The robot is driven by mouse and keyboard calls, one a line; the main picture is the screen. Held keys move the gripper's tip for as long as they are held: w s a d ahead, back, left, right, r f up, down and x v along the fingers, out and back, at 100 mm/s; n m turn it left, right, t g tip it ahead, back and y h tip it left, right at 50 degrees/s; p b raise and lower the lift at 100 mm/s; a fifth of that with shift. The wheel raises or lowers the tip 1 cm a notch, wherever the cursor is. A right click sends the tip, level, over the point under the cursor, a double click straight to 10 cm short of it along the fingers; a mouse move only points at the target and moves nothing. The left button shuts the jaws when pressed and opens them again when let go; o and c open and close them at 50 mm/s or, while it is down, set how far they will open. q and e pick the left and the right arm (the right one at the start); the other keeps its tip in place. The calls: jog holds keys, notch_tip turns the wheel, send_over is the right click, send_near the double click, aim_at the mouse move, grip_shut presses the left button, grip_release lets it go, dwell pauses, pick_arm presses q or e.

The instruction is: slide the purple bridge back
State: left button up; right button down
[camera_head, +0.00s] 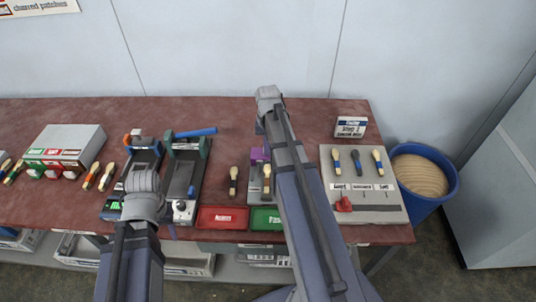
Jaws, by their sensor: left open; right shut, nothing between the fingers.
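The purple bridge (257,155) stands on a small grey fixture (254,189) in the middle of the table. My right arm covers its right side. My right gripper (260,127) is shut and empty, just behind the bridge; whether it touches the bridge cannot be seen.
A press with a blue handle (195,133) stands left of the fixture. Red (222,218) and green (265,218) trays lie in front. The table behind the fixture looks mostly clear.

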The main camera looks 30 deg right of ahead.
aim_at(268, 158)
jog(key=shift+w+d, duration=0.1)
jog(key=shift+w, duration=0.1)
jog(key=shift+s, duration=0.15)
jog(key=shift+s+a, duration=0.35)
jog(key=shift+s, duration=0.1)
jog(key=shift+r, duration=0.1)
notch_tip(268, 158, up, 7)
jog(key=p, duration=0.7)
dwell(0.3)
